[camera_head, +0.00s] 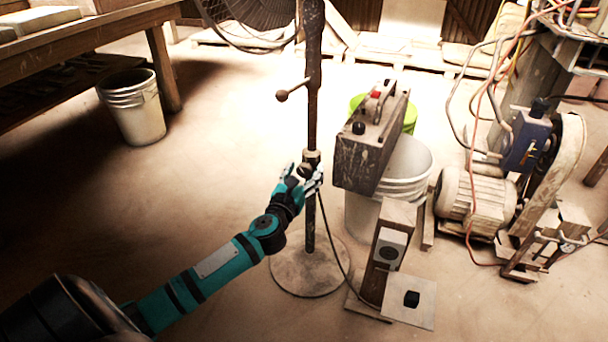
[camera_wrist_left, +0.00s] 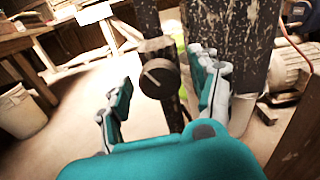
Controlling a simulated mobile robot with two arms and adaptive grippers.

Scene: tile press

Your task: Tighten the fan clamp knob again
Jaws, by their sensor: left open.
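The fan stand's dark pole (camera_head: 313,70) rises from a round base (camera_head: 310,280), with the fan (camera_head: 250,18) at the top. A clamp collar (camera_head: 312,157) sits partway up the pole. In the left wrist view, the round dark clamp knob (camera_wrist_left: 158,78) with a pale bar across its face shows between my fingers. My left gripper (camera_head: 304,176) is open at the knob, one finger on each side; I cannot tell if either touches it. The knob is mostly hidden by the fingers in the head view. My right gripper is not in view.
A thin side handle with a ball end (camera_head: 282,96) sticks out higher on the pole. A worn box (camera_head: 366,150) rests on a white bucket (camera_head: 408,165) right of the pole. A motor (camera_head: 475,195) stands farther right. Floor left of the pole is clear up to another bucket (camera_head: 135,110).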

